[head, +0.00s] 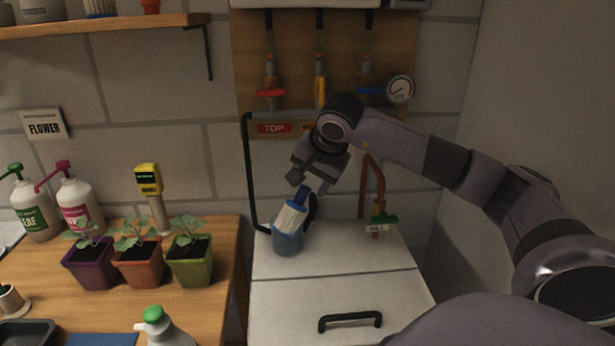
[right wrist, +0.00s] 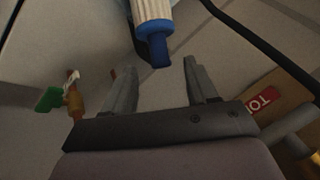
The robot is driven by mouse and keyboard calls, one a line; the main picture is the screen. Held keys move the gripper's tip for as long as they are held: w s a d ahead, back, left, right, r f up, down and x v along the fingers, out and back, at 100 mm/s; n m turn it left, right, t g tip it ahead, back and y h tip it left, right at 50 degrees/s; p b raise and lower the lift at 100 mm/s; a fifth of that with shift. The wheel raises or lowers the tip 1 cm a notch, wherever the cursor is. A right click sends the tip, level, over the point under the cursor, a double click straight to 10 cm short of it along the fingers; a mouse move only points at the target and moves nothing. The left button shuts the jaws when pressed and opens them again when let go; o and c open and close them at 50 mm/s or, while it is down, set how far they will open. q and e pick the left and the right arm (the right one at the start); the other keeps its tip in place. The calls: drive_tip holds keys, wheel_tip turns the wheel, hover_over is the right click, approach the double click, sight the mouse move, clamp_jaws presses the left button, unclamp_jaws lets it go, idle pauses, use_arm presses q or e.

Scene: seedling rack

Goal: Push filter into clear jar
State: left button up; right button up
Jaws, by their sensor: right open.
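The white pleated filter (head: 291,218) has a blue end with a blue tab and leans tilted at the mouth of the bluish clear jar (head: 287,245). How far it sits inside the jar I cannot tell. The jar stands on the white cabinet top. My right gripper (head: 307,187) is just above the filter's blue tab. In the right wrist view the gripper's fingers (right wrist: 160,72) are apart with nothing between them, and the filter (right wrist: 152,12) with its tab shows beyond the fingertips. My left gripper is not in view.
The white cabinet (head: 340,275) has a black handle. A copper pipe with a green valve (head: 380,219) rises right of the jar. A black hose (head: 249,170) runs left of it. The wooden bench (head: 215,255) holds several potted seedlings and bottles.

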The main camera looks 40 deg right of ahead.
sight(302, 195)
drive_tip(key=shift+p+x, duration=0.5)
drive_tip(key=shift+x, duration=3.1)
drive_tip(key=shift+c, duration=0.4)
clamp_jaws()
